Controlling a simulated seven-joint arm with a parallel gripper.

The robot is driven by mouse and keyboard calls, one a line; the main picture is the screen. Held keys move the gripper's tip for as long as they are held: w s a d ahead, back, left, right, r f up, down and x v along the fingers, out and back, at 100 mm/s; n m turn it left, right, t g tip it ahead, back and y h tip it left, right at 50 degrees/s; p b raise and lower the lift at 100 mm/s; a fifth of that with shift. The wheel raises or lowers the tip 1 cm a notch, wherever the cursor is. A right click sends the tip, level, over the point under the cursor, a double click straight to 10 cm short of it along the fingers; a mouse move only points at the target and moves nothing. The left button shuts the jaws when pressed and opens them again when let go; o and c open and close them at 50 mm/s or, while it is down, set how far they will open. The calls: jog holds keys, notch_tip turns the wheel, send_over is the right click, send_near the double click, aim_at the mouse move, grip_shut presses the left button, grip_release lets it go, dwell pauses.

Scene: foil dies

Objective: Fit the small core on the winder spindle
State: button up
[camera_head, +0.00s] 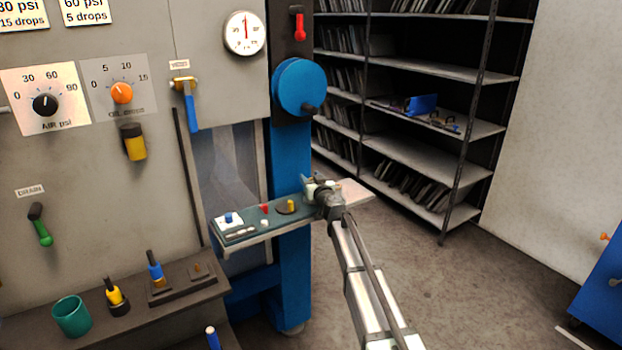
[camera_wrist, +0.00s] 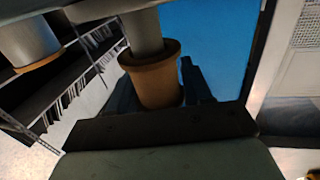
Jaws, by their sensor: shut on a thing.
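My gripper (camera_head: 320,189) is at the right part of the narrow tray shelf in the head view, small and partly hidden by my own wrist. In the wrist view its dark fingers are on both sides of a brown-orange core (camera_wrist: 156,84), and it is shut on this core. A grey cylinder (camera_wrist: 143,28) meets the core's wide upper end. I cannot tell whether it passes inside the core or belongs to it. Another grey cylinder with an orange lower edge (camera_wrist: 28,42) is at the upper left. I cannot pick out the winder spindle for certain.
The tray shelf (camera_head: 262,240) bears a white block with a blue knob (camera_head: 228,219), a red piece (camera_head: 265,209) and a yellow piece (camera_head: 291,205). A blue wheel (camera_head: 300,87) is above it. Open floor (camera_head: 440,285) and a shelving rack (camera_head: 440,160) are to the right.

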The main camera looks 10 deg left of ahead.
jog(key=shift+f, duration=0.15)
jog(key=o, duration=1.1)
jog(key=shift+s, duration=0.1)
